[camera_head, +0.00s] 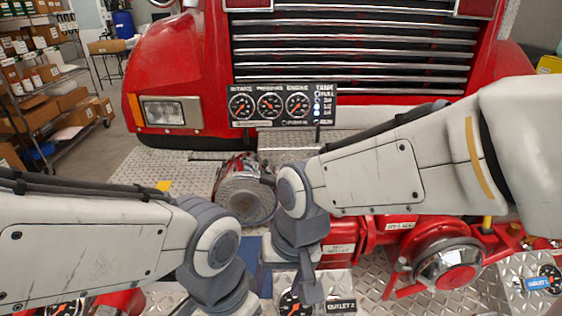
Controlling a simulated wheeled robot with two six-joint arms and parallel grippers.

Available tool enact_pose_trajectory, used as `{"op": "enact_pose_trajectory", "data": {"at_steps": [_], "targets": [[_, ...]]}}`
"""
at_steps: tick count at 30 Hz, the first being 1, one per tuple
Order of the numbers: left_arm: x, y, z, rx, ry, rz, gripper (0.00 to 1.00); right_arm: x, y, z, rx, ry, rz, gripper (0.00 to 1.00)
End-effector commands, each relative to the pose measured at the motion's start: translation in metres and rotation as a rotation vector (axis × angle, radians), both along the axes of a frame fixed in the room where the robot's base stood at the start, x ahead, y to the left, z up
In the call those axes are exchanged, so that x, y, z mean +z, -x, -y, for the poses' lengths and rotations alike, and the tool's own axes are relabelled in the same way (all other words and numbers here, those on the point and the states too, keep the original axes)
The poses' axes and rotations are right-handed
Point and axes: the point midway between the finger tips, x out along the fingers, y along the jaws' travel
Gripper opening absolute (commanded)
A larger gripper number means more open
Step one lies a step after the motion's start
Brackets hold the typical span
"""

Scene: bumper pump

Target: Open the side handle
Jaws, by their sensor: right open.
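The red fire-truck bumper pump fills the front. A chrome outlet with a red centre (449,264) sits at the lower right. A red lever (398,276) stands at its left side; I cannot tell for sure whether this is the side handle. My right gripper (303,292) points down over the diamond plate, left of that lever and apart from it. It is open, with one finger clearly seen beside the "OUTLET 2" label (341,306). My left arm comes in at the lower left; its wrist shows at the bottom edge and its fingers are out of frame.
A gauge panel (283,105) stands before the chrome grille (355,45). A round grey coupling (245,195) sits between my arms. Another red handle (490,228) is at the right. Shelves with boxes (35,85) stand at the far left. My right forearm covers part of the bumper.

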Motion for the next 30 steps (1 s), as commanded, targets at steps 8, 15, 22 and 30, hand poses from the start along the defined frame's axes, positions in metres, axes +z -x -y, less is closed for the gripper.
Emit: {"op": "enact_pose_trajectory", "data": {"at_steps": [8,15,22,30], "targets": [[0.096,0.0,0.0,-0.001,0.001,0.001,0.5,0.078,-0.175,-0.019,-1.135,-0.239,-0.113,0.67],[0.13,0.0,0.0,-0.001,0.001,0.001,0.5,0.088,-0.268,0.003,-1.754,-0.42,-0.215,0.67],[0.136,0.0,0.0,-0.002,0.0,0.0,0.5,0.078,-0.291,0.008,-1.898,-0.468,-0.246,0.67],[0.145,0.0,0.0,-0.003,0.0,0.0,0.5,0.034,-0.306,-0.005,-1.896,-0.462,-0.246,0.67]]}}
